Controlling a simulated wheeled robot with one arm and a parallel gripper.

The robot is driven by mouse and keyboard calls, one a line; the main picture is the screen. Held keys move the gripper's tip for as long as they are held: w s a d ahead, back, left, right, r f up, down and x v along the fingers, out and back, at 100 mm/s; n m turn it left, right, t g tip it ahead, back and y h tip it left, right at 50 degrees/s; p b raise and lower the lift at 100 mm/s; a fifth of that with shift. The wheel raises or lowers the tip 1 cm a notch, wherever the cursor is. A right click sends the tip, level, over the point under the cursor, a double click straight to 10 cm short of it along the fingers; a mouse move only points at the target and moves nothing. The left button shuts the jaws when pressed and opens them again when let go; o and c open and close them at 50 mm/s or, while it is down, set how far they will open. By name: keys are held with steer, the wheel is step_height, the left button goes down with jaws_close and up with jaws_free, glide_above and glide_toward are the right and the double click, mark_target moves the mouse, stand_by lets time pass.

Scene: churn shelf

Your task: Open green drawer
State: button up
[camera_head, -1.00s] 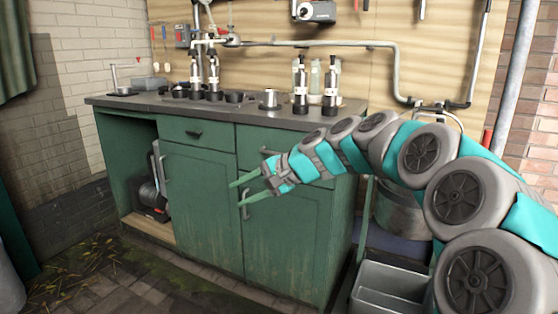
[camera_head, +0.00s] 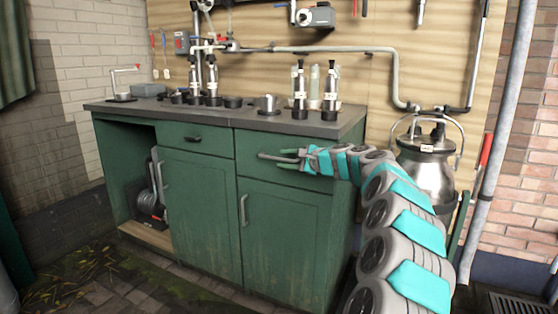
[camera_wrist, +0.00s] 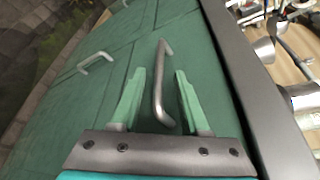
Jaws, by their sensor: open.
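The green cabinet has a right drawer (camera_head: 262,142) just under the worktop; its front looks flush with the cabinet. In the wrist view, the drawer's grey bar handle (camera_wrist: 163,80) lies between the two green fingers of my gripper (camera_wrist: 159,76). The fingers are open, one on each side of the bar, with gaps visible; I cannot tell how deep they reach. In the head view my gripper (camera_head: 281,160) is at this drawer front, and the arm covers its right part. A left drawer (camera_head: 170,131) with a dark handle is shut.
Below are doors with bar handles (camera_head: 243,209); one handle also shows in the wrist view (camera_wrist: 97,60). The grey worktop (camera_head: 350,118) edge runs just above my gripper and carries bottles (camera_head: 300,95) and metal cups. A steel churn (camera_head: 428,170) stands right, behind my arm.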

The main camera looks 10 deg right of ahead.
mark_target(282, 159)
steer(key=shift+x, duration=1.05)
steer(key=shift+w+a+f, duration=0.15)
steer(key=shift+w+a, duration=0.2)
jaws_close()
stand_by(0.5)
